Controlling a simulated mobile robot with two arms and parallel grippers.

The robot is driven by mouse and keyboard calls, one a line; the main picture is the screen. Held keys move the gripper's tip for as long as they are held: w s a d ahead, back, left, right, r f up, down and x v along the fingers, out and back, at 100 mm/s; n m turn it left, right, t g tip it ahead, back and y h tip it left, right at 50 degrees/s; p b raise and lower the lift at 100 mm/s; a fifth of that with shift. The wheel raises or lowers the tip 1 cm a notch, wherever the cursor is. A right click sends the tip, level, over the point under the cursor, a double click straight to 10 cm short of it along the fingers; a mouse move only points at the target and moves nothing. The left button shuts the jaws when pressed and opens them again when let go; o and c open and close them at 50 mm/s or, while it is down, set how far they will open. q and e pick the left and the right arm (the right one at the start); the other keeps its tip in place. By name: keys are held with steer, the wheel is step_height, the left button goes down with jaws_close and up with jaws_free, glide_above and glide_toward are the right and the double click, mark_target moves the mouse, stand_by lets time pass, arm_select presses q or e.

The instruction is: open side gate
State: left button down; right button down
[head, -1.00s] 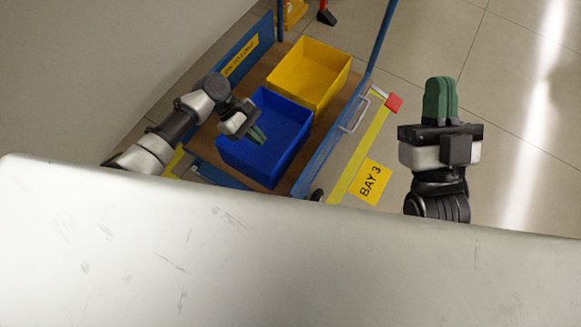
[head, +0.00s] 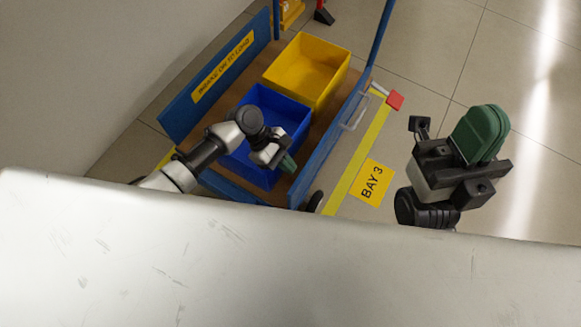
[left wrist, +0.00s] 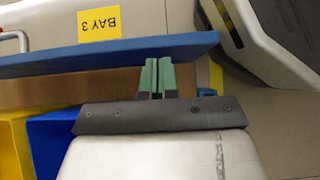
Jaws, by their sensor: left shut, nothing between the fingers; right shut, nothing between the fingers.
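The cart has a blue side panel (head: 328,138) on its right with a pale metal handle (head: 355,113) on the outer face. This panel stands upright and looks closed. It also crosses the left wrist view as a blue board (left wrist: 110,54). My left gripper (head: 287,164) is shut and empty over the near right part of the cart, inside the panel. In the left wrist view its green fingertips (left wrist: 157,62) are close to the panel's edge; I cannot tell whether they touch. My right gripper (head: 482,133) is shut and empty, right of the cart over the floor.
A blue bin (head: 282,107) and a yellow bin (head: 306,66) stand on the brown cart deck. Another blue panel (head: 190,110) with a yellow label is on the left. A yellow BAY 3 sign (head: 372,182) marks the floor on the right. Open tiled floor lies beyond.

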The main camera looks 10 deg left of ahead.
arm_select(q)
steer(key=shift+s+d, duration=0.2)
steer(key=shift+d, duration=0.25)
steer(key=shift+r, duration=0.1)
steer(key=shift+s+d+p, duration=0.15)
steer(key=shift+d+p, duration=0.15)
steer(key=shift+p, duration=0.75)
steer(key=shift+r+y, duration=0.1)
steer(key=shift+y, duration=0.2)
